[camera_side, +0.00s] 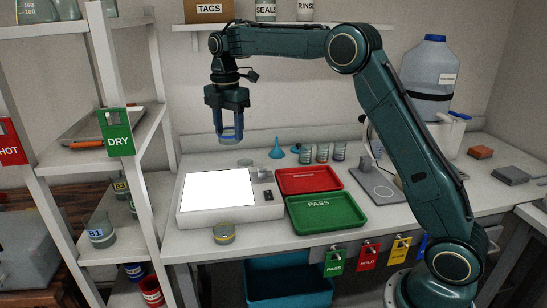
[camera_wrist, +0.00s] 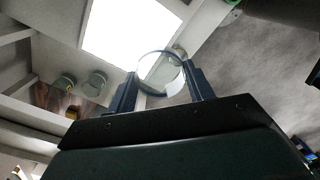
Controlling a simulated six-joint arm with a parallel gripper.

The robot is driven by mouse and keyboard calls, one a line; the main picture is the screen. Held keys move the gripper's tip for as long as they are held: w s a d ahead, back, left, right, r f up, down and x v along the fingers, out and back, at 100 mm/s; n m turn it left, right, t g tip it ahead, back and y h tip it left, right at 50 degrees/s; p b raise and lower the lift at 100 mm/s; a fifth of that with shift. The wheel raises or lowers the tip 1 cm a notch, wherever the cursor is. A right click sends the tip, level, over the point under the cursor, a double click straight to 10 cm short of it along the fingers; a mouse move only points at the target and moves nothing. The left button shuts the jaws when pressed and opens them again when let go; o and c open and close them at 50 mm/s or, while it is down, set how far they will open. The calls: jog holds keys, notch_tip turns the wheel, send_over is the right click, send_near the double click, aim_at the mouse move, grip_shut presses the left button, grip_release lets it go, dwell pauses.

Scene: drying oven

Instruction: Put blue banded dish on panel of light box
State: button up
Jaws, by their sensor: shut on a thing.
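The blue banded dish (camera_side: 231,138) is held between the fingers of my gripper (camera_side: 231,129), well above the bench. In the wrist view the clear round dish (camera_wrist: 160,73) sits between the two dark fingers of my gripper (camera_wrist: 160,90). The light box (camera_side: 233,212) stands on the bench below, its white panel (camera_side: 217,190) lit and bare. The panel also shows in the wrist view (camera_wrist: 130,30), beyond the dish. My gripper is above the panel's back right part, with a clear gap beneath.
A yellow banded dish (camera_side: 224,234) stands on the bench before the light box. The red tray (camera_side: 309,179) and green PASS tray (camera_side: 326,213) lie to the right. Several glass jars (camera_side: 322,153) and a blue funnel (camera_side: 277,149) stand behind. A white shelf rack (camera_side: 118,130) stands left.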

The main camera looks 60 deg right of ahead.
jog(key=r, duration=0.2)
send_over(224, 193)
jog(key=shift+f, duration=0.25)
jog(key=shift+f, duration=0.15)
notch_tip(224, 193, down, 20)
jog(key=shift+r, duration=0.15)
dwell(1.2)
jog(key=o, duration=1)
jog(key=shift+c, duration=0.2)
